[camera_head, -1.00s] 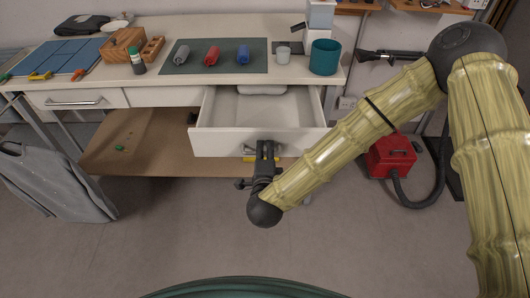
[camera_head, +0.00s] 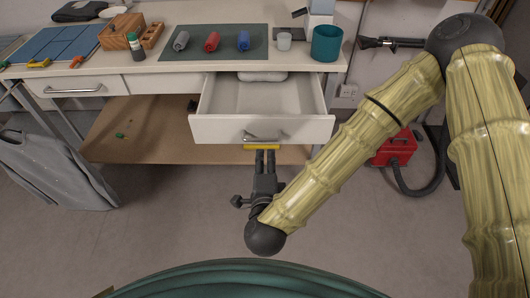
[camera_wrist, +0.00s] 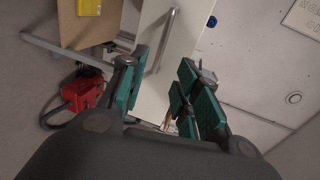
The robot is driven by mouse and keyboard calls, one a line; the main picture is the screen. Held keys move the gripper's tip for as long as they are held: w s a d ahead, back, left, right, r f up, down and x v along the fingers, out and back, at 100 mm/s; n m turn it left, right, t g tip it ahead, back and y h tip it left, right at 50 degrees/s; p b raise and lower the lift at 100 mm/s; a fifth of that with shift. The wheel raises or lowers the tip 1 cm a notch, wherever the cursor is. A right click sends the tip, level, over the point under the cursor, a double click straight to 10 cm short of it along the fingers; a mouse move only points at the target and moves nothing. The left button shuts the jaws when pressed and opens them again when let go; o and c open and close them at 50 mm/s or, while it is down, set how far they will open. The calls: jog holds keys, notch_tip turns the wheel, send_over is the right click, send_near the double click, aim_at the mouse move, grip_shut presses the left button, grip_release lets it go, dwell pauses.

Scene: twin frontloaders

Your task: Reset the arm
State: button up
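My gripper (camera_head: 265,153) is in front of and below the open drawer (camera_head: 222,130) in the head view. Its fingers point toward the drawer front and appear apart from the metal bar handle (camera_head: 264,138). In the wrist view my gripper (camera_wrist: 160,90) has its green-padded fingers spread with nothing held between them. The drawer's handle (camera_wrist: 161,42) shows beyond the fingers there. The drawer is pulled out, and its visible inside is bare except for a white item (camera_head: 262,76) at the back.
The workbench (camera_head: 190,66) holds a grey mat (camera_head: 226,52) with grey, red and blue rolls, a teal cup (camera_head: 326,43) and a wooden block (camera_head: 119,32). A red machine (camera_head: 394,150) stands at right. A grey garment (camera_head: 45,170) hangs at left. The front floor is clear.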

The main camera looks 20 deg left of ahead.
jog(key=shift+s+d+r, duration=0.15)
jog(key=shift+s+d, duration=0.05)
jog(key=shift+s, duration=0.45)
jog(key=s+d+f+n+g+h+p, duration=0.1)
jog(key=s+d+f+n+g, duration=0.25)
jog(key=d+f, duration=0.55)
jog(key=s+d+f+n+g, duration=0.2)
jog(key=d+f+n+g, duration=0.3)
jog(key=f, duration=0.6)
jog(key=s+d+f+n+g+h, duration=0.1)
jog(key=s+d+f+g, duration=0.1)
jog(key=s+d, duration=0.3)
jog(key=s+d+f+n+g+h+p, duration=0.1)
jog(key=s+d, duration=0.4)
jog(key=d, duration=0.6)
jog(key=s+d+f+n+g+h, duration=0.1)
jog(key=s+d+f+n+g, duration=0.2)
jog(key=d, duration=0.5)
jog(key=shift+s+f+h, duration=0.4)
jog(key=shift+s+f, duration=0.2)
jog(key=shift+s, duration=0.4)
